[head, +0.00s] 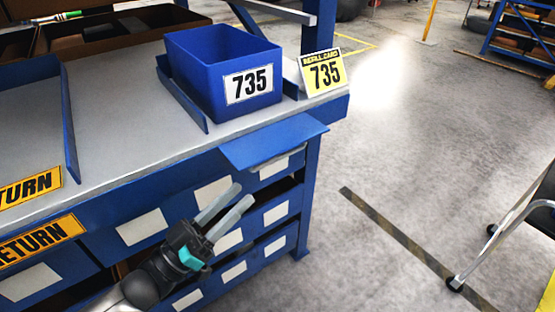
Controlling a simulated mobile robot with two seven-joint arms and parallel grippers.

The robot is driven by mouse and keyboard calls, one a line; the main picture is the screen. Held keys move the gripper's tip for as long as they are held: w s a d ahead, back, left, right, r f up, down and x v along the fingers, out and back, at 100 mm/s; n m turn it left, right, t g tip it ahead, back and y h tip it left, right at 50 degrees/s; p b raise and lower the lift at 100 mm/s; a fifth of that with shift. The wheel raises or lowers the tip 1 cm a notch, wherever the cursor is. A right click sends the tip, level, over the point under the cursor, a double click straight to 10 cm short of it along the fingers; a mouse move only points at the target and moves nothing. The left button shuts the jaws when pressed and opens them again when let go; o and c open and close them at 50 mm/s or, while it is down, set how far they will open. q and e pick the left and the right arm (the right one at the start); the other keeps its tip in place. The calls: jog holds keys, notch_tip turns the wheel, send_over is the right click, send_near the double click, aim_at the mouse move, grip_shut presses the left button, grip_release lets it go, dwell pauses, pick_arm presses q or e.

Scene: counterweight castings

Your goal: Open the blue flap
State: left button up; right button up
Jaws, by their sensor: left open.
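The blue flap (273,141) is a flat blue panel at the front edge of the grey bench top, below the blue bin. It sticks outward from the edge, over the drawer fronts. My left gripper (244,194) is below the flap, in front of the label-bearing drawers. Its two pale fingers point up and to the right, spread apart with nothing between them. They look apart from the flap. My right gripper is out of view.
A blue bin (205,62) labelled 735 stands between low blue guides on the bench (130,132). A yellow 735 card (323,74) stands beside it. A RETURN tray (69,130) is at left. A cart (508,225) stands at right; the floor between is clear.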

aim_at(279, 159)
pick_arm(q)
jog(key=b+x, duration=0.1)
jog(key=x, duration=1)
jog(key=shift+w+d+b, duration=0.1)
jog(key=shift+w+b, duration=0.05)
jog(key=shift+b, duration=0.25)
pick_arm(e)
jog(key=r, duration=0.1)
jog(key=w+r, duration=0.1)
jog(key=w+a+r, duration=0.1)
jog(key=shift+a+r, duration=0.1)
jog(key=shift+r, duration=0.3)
pick_arm(q)
grip_shut()
